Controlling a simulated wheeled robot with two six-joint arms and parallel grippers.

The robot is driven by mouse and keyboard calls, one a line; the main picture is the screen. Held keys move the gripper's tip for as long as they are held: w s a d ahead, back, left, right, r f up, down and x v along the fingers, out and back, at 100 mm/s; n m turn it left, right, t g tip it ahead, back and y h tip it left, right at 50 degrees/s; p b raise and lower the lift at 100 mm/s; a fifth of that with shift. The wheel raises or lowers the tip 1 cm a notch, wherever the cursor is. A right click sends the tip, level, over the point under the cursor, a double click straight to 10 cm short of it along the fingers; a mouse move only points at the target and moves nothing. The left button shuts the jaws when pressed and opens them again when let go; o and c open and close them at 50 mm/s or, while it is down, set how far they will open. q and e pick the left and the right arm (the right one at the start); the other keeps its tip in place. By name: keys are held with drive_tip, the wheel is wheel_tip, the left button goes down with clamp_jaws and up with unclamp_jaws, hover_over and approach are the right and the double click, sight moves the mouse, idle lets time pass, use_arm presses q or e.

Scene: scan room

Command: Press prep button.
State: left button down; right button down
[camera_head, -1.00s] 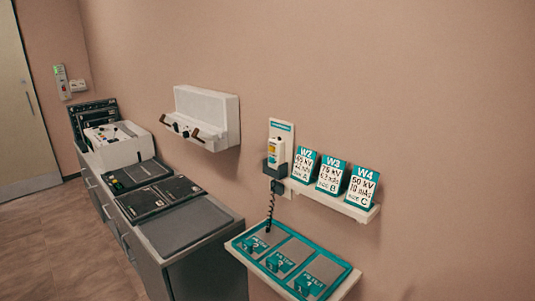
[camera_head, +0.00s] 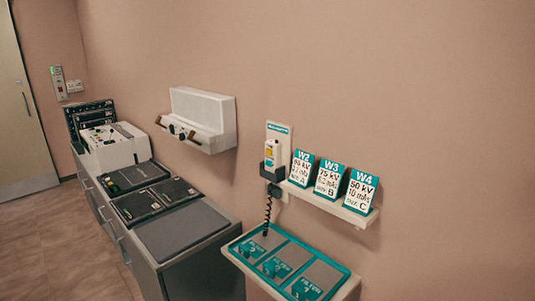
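No button labelled prep is readable at this size. A white hand switch (camera_head: 272,152) with a yellow-orange part sits upright in a dark wall holder, its coiled black cord hanging down to the teal tray. A white control console (camera_head: 112,146) with small knobs or buttons stands on the grey counter at the left. A small wall panel (camera_head: 59,83) with a green light is beside the door. Which of these carries the prep button cannot be told. Neither of my grippers shows in the view.
A grey counter (camera_head: 185,228) with dark panels runs along the wall. A white wall box (camera_head: 203,118) hangs above it. Cards W2, W3 and W4 stand on a white shelf (camera_head: 332,206). Below is a teal tray (camera_head: 345,279) with three compartments. The floor (camera_head: 60,245) at left is clear.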

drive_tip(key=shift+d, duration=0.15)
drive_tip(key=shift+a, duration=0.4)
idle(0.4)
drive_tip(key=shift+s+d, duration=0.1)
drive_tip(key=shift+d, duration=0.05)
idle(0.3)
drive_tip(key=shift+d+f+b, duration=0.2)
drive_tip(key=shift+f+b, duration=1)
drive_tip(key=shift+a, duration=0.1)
